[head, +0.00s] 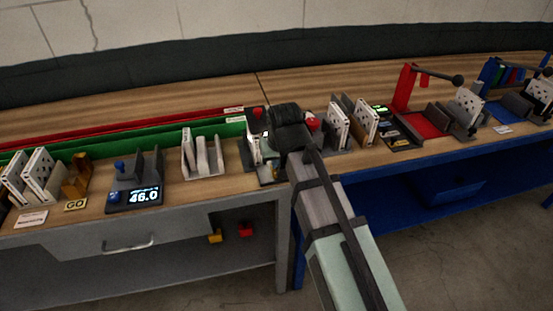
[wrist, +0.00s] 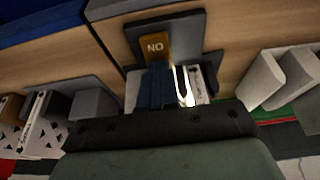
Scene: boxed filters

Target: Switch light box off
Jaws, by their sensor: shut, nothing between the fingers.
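The light box (head: 252,152) stands near the bench joint in the head view, mostly covered by my gripper and arm. In the wrist view a glowing white strip (wrist: 182,84) shows beside my fingers, so its light appears lit. My gripper (wrist: 158,88) is shut and empty, its blue fingers together just left of the strip and below a brown plate (wrist: 155,46) that reads "NO" in this picture. Whether the fingers touch anything is unclear. The switch is not clearly visible; it may be hidden by the fingers. In the head view the fingertips are hidden.
More filters (head: 340,126) in a grey holder stand close on the right, with a red fixture (head: 404,88) beyond. Bare wood lies behind my gripper.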

